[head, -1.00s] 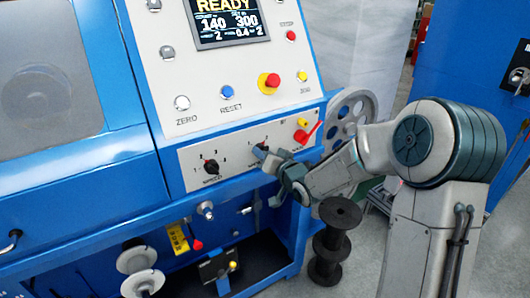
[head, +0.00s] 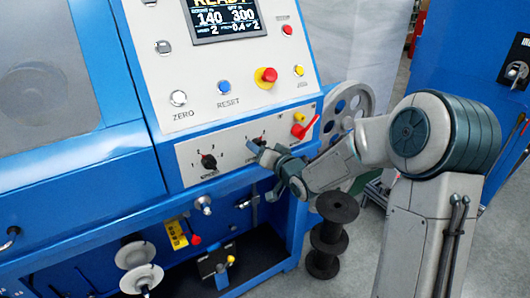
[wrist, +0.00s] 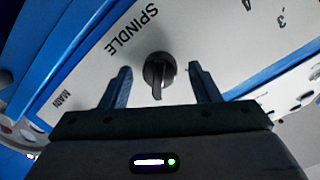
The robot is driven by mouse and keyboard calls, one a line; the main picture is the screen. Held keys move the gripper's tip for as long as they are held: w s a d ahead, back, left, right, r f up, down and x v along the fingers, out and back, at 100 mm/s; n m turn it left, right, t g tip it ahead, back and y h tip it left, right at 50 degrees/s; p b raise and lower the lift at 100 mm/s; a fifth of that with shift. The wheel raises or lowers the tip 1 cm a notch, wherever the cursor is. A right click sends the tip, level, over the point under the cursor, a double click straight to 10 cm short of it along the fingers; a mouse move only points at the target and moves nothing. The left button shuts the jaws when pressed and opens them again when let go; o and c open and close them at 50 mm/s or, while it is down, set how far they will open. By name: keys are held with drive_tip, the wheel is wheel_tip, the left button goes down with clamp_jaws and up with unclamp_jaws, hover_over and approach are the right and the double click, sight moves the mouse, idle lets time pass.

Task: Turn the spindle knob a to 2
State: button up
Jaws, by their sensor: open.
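The spindle knob (wrist: 158,70) is a dark round knob with a raised bar, on the pale panel beside the printed word SPINDLE in the wrist view. Its bar points down in that picture, toward my gripper. My gripper (wrist: 160,84) is open, with one finger on each side of the knob and a visible gap to both. In the head view my gripper (head: 263,170) is at the right part of the lower panel and partly covers this knob. The marks 3 and 4 show at the upper right of the wrist view; the knob's setting cannot be read.
A second black knob (head: 208,161) with numbered marks sits left on the same panel. A spoked handwheel (head: 348,108) and black spools (head: 330,235) stand beside the machine.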

drive_tip(key=v, duration=1.3)
drive_tip(key=shift+s+d+p, duration=0.2)
drive_tip(key=shift+s+p, duration=0.1)
drive_tip(key=shift+s, duration=0.05)
drive_tip(key=s+d+r+g+h+p, duration=0.25)
drive_tip(key=s+d+g+h, duration=0.2)
drive_tip(key=d+h, duration=0.5)
drive_tip(key=s+r+g+p, duration=0.3)
drive_tip(key=s+g, duration=0.3)
drive_tip(key=s, duration=1.1)
drive_tip(key=shift+s+d, duration=0.4)
drive_tip(key=shift+r+g, duration=0.1)
drive_tip(key=shift+g, duration=0.15)
